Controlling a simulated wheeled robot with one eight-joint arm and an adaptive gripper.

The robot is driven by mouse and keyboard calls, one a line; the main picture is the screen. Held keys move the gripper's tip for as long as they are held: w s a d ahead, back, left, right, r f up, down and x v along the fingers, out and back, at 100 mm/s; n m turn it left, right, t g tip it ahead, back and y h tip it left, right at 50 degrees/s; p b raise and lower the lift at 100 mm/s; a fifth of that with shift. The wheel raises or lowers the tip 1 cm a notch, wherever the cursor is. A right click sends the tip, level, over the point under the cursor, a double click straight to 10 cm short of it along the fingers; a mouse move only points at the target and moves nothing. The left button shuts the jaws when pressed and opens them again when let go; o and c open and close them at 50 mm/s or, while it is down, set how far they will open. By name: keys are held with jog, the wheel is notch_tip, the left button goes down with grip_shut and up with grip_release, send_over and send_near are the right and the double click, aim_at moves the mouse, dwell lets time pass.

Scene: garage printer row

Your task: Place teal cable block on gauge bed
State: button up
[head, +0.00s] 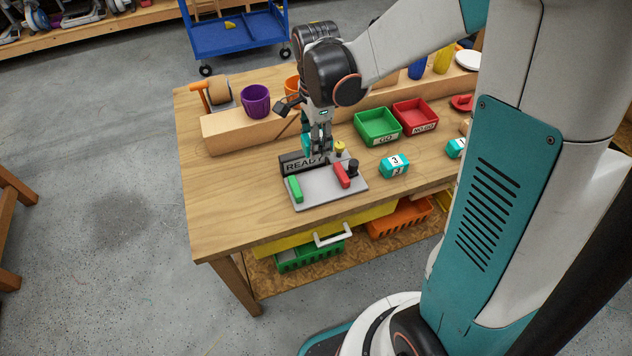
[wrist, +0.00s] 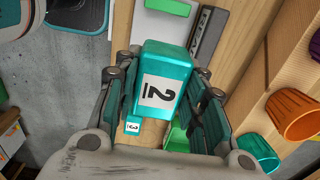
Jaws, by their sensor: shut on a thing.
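The teal cable block (wrist: 160,72), marked 2 on a white label, is held between the fingers of my gripper (wrist: 163,95) in the wrist view. In the head view my gripper (head: 319,148) points down over the back of the gauge bed, near the READY sign (head: 303,162); the held block is hard to make out there. The gauge bed (head: 318,194) is a grey plate bearing a green block (head: 295,189), a red block (head: 342,176) and a black knob (head: 353,167). Its pale plate (wrist: 165,26) also shows beyond the block in the wrist view.
A teal block marked 3 (head: 394,166) lies right of the bed, with another teal block (head: 456,148) farther right. A green GO tray (head: 377,126) and red NO-GO tray (head: 415,117) stand behind. A wooden ledge (head: 243,132) holds cups. The table's left front is clear.

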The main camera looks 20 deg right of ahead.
aim_at(316, 185)
notch_tip(316, 185, down, 15)
jog(key=b, duration=0.5)
jog(key=shift+f, duration=0.2)
jog(key=o, duration=1.2)
jog(key=shift+r, duration=0.15)
